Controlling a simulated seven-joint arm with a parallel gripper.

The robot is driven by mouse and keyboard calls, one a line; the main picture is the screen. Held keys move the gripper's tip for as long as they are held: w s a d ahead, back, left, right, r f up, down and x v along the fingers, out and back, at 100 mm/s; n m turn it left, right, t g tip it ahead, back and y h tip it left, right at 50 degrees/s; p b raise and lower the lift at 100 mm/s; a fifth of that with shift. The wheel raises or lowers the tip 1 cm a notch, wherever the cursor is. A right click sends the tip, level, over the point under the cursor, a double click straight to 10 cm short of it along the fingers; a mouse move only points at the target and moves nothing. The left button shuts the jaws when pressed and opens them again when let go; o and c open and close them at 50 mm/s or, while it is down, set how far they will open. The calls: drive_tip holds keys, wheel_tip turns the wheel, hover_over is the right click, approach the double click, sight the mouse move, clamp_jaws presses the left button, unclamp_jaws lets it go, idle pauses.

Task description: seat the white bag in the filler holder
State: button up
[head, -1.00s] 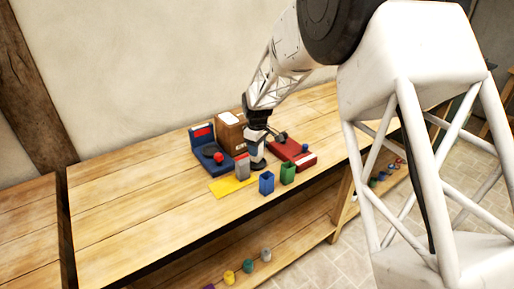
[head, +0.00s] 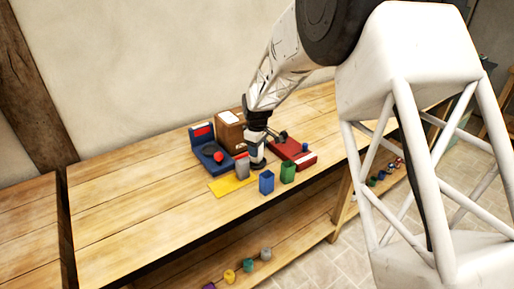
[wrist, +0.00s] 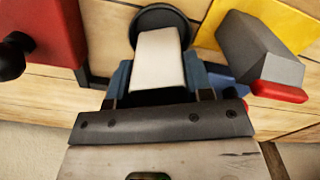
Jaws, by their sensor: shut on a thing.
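The white bag (wrist: 158,58) stands between the blue fingers of my gripper (wrist: 158,80) in the wrist view, and the gripper is shut on it. A dark round holder (wrist: 150,14) shows around the far end of the bag. The bag's foot is hidden, so I cannot tell whether it is fully down in the holder. In the head view my gripper (head: 257,148) is low over the table, with the dark round holder (head: 258,166) directly beneath it.
A blue scale-like device (head: 199,145), a cardboard box (head: 229,128), a grey block (head: 242,168) and a yellow sheet (head: 222,187) lie to the left. A red machine (head: 285,148) stands close right. Blue (head: 266,182) and green (head: 287,172) containers stand in front. The table's left is clear.

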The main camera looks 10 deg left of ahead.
drive_tip(key=shift+f, duration=0.4)
drive_tip(key=shift+r, duration=0.85)
idle(0.5)
drive_tip(key=shift+f, duration=0.8)
idle(1.0)
drive_tip(key=o, duration=0.7)
drive_tip(key=shift+r, duration=5.45)
